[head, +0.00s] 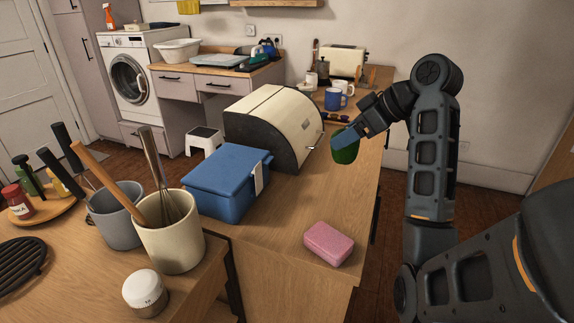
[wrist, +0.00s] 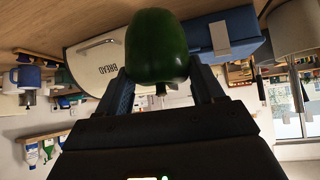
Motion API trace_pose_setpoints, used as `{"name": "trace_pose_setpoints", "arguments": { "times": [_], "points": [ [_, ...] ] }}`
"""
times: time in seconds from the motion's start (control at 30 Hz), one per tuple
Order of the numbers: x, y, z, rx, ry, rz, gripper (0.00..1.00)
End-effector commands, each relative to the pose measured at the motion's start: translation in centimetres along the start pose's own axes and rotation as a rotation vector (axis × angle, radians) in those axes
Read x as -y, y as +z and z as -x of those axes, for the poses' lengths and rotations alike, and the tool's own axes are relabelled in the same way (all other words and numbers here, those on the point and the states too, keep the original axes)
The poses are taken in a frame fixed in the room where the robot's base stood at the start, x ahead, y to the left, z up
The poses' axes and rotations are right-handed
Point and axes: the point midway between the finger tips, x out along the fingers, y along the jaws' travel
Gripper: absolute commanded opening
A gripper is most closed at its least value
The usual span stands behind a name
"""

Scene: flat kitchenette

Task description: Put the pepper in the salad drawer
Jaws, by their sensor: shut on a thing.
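The green pepper (head: 345,147) is held by my gripper (head: 345,137) above the right side of the wooden counter, beside the bread bin. In the wrist view the pepper (wrist: 157,46) sits between the two fingers of my gripper (wrist: 160,82), its stem pointing toward the palm. The fingers are shut on it. In the head view part of the pepper is hidden behind a finger. I cannot make out the salad drawer in either view.
A cream bread bin (head: 270,115) and a blue lidded box (head: 226,184) stand on the counter (head: 262,228). A pink sponge (head: 329,243) lies near its front edge. Mugs (head: 336,99) and a toaster (head: 346,61) stand farther back. A utensil crock (head: 168,233) stands at the left.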

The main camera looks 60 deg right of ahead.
Motion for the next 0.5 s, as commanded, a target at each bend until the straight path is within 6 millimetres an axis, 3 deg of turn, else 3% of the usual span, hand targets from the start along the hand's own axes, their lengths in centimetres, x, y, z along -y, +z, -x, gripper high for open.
{"name": "trace_pose_setpoints", "arguments": {
  "times": [0.5],
  "points": [
    [5.7,-1.3,-8.8,0.002,-0.005,0.001,0.32]
  ]
}}
